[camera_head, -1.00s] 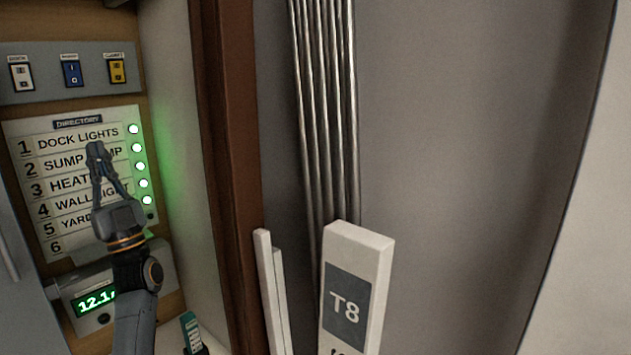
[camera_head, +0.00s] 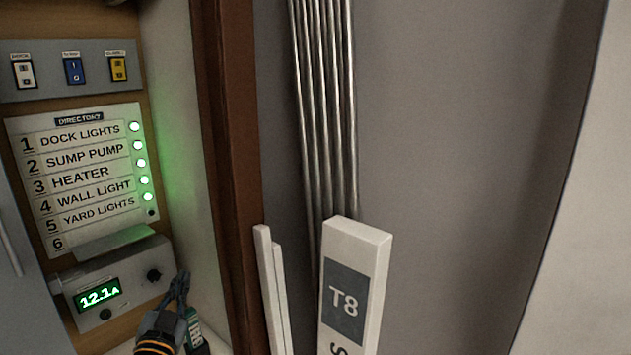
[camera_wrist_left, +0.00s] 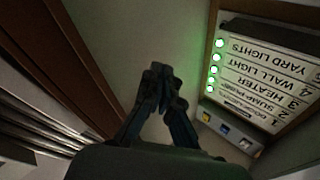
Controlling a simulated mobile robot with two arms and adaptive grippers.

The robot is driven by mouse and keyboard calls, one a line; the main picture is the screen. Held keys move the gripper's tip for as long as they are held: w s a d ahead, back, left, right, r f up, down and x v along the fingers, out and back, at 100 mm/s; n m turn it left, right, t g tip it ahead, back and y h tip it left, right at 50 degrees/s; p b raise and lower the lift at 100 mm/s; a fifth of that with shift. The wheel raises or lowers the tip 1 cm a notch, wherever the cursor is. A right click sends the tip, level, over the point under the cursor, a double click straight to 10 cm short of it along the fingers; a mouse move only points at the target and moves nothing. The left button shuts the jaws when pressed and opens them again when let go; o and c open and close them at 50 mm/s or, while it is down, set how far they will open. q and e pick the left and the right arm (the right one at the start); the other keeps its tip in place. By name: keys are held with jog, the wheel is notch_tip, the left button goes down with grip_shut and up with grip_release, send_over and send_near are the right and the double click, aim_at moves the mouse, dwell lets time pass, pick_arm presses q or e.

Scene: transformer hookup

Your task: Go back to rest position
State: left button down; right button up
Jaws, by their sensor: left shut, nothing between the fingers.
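My left gripper (camera_head: 181,284) is low in the head view, just right of the grey meter box (camera_head: 118,285) with its green 12.1A display. It is shut and empty. In the left wrist view my left gripper (camera_wrist_left: 161,76) shows with its fingertips together, in front of a pale wall. My right gripper is not in view.
Three switches, white (camera_head: 24,74), blue (camera_head: 73,71) and yellow (camera_head: 118,68), sit above the directory. A brown post (camera_head: 228,150) stands right of the cabinet. A white T8 box (camera_head: 357,240) and metal rods (camera_head: 325,110) stand farther right. A small green-labelled item (camera_head: 194,330) is beside my gripper.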

pick_arm(q)
jog(key=s+d+f+n+g+h, duration=0.1)
jog(key=s+d+f+g, duration=0.3)
jog(key=s+f, duration=0.5)
jog(key=s+d+f+g, duration=0.1)
jog(key=s+f+g, duration=0.4)
jog(key=s+f, duration=0.4)
jog(key=s+d+f+n+g, duration=0.1)
jog(key=s+f+g, duration=0.3)
jog(key=s, duration=0.6)
jog(key=s+d+f+n+g, duration=0.1)
jog(key=s+f+g, duration=0.25)
jog(key=s, duration=0.65)
notch_tip(320, 180, down, 25)
jog(key=g, duration=0.2)
jog(key=s+a+f, duration=0.3)
jog(key=s+f, duration=1.4)
jog(key=shift+s+m+g, duration=0.15)
jog(key=shift+m+g, duration=0.2)
jog(key=shift+m, duration=0.05)
jog(key=shift+a+f, duration=0.1)
